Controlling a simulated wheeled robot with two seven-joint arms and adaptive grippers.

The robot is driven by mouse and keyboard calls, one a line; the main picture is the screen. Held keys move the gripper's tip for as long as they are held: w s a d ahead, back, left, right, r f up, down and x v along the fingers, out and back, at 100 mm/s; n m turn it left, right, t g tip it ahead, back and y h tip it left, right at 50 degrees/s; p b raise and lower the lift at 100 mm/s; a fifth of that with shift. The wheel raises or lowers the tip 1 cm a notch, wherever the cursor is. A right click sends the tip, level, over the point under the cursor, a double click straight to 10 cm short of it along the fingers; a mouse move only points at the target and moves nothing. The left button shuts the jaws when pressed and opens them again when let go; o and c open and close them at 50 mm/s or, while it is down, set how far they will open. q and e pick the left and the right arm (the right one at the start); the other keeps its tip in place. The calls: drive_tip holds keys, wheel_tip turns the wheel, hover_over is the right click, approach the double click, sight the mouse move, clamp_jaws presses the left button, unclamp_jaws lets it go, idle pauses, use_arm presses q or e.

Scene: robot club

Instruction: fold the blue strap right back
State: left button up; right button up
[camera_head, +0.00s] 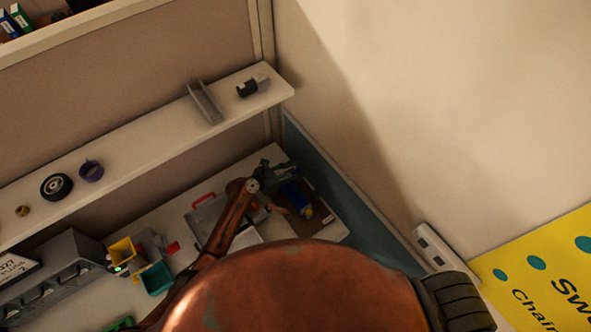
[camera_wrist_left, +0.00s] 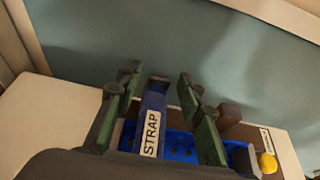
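The blue strap (camera_wrist_left: 152,118) bears a white label reading STRAP and rises between my left gripper's fingers in the left wrist view. It stands over a bright blue holed base (camera_wrist_left: 180,145); its lower end is hidden. My left gripper (camera_wrist_left: 159,88) is open, with its green-black fingers on both sides of the strap and gaps visible. In the head view my left gripper (camera_head: 277,174) is over the far right of the bench, next to a small blue item (camera_head: 297,195). My right gripper is in neither view.
A brown board (camera_head: 325,214) lies under the blue item. A yellow knob (camera_wrist_left: 268,163) is beside the base. A teal panel (camera_head: 345,190) stands close behind. A grey case with a red handle (camera_head: 203,205) and bins (camera_head: 156,277) are to the left.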

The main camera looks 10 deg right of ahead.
use_arm(q)
clamp_jaws()
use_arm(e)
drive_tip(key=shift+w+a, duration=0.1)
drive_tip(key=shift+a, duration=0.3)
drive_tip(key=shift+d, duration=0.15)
use_arm(q)
drive_tip(key=shift+r+p, duration=0.25)
drive_tip(key=shift+p, duration=0.05)
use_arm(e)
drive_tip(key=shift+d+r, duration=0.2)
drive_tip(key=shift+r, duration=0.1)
